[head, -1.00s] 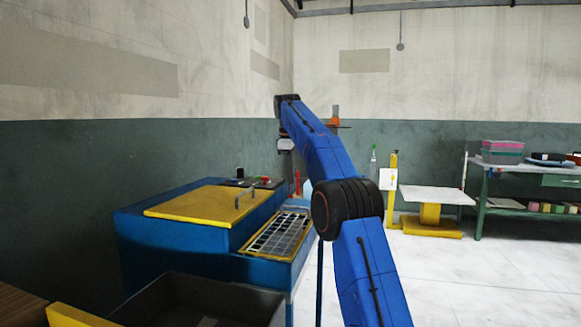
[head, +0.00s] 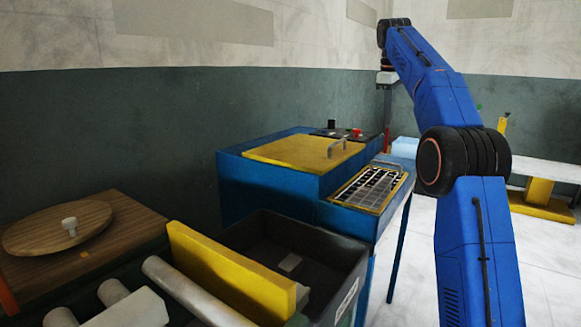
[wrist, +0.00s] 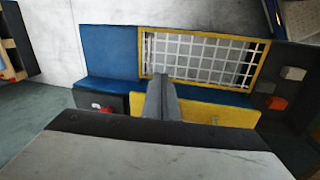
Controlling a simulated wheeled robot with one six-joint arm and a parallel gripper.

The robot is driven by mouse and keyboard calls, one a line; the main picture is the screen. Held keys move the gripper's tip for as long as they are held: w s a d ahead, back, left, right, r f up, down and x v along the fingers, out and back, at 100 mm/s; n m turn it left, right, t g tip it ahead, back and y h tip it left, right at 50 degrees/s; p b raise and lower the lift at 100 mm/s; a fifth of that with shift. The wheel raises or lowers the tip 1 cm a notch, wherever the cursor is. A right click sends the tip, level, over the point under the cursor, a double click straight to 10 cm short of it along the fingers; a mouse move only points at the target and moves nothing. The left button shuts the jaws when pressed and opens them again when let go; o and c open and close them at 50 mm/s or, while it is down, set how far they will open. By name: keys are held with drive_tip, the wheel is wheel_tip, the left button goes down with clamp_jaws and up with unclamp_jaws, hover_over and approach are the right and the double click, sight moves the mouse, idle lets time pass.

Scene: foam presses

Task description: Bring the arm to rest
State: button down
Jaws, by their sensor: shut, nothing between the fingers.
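My blue arm (head: 440,100) rises on the right of the head view and bends toward the back wall. Its wrist end hangs near the press's back corner, and its fingers are hard to make out there. In the wrist view my gripper (wrist: 160,75) is shut and empty, its dark fingers together. Behind it in that view is the blue press with its yellow lid (wrist: 205,112) and yellow-framed grid (wrist: 203,60). I cannot tell how far the fingers are from the press, but nothing shows them touching it.
The blue press (head: 265,185) stands mid-view, its yellow lid (head: 300,152) down. A dark bin (head: 335,250) is in front, beside a yellow bar (head: 225,270) and rollers (head: 185,290). A wooden table (head: 135,225) with a round board is at left.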

drive_tip(key=s+a+f+m+t, duration=0.1)
drive_tip(key=s+a+f+m, duration=0.15)
drive_tip(key=s, duration=1.05)
drive_tip(key=s+a+f+m+t, duration=0.1)
drive_tip(key=s+f+m, duration=0.15)
drive_tip(key=s, duration=1.05)
drive_tip(key=s+a+f+m, duration=0.1)
drive_tip(key=s+f+m, duration=0.1)
drive_tip(key=s+f, duration=1.2)
drive_tip(key=s+a+f+m+t+y, duration=0.1)
drive_tip(key=s+f+m, duration=0.1)
drive_tip(key=s+f, duration=1.2)
drive_tip(key=shift+s+a+m, duration=0.4)
drive_tip(key=shift+s, duration=0.1)
